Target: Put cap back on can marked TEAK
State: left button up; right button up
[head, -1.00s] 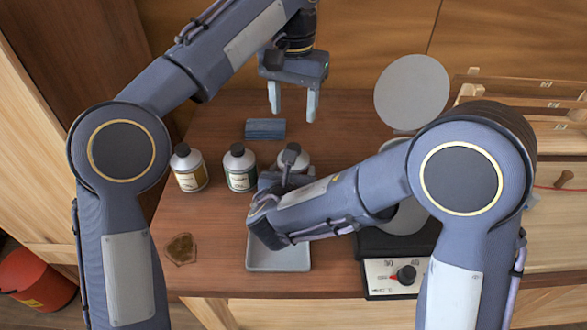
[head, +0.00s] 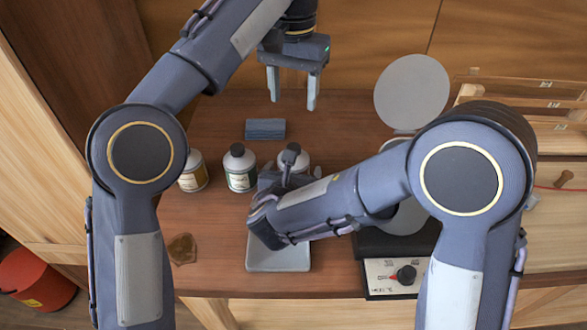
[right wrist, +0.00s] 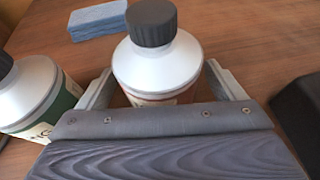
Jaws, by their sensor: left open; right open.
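In the right wrist view the third can (right wrist: 163,73) wears a dark grey cap (right wrist: 151,22) and shows a sliver of reddish label. I cannot read TEAK on any label. My right gripper (right wrist: 160,85) is open, its fingers on either side of the third can. My left gripper (head: 292,90) is open and empty, above the back of the bench.
A blue block (head: 265,129) lies behind the cans. A grey tray (head: 280,261) sits in front, under my right arm. A brown patch (head: 182,249) lies front left.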

jog(key=shift+s, duration=0.1)
jog(key=v, duration=0.7)
jog(key=shift+s+r, duration=0.2)
jog(key=shift+s, duration=0.1)
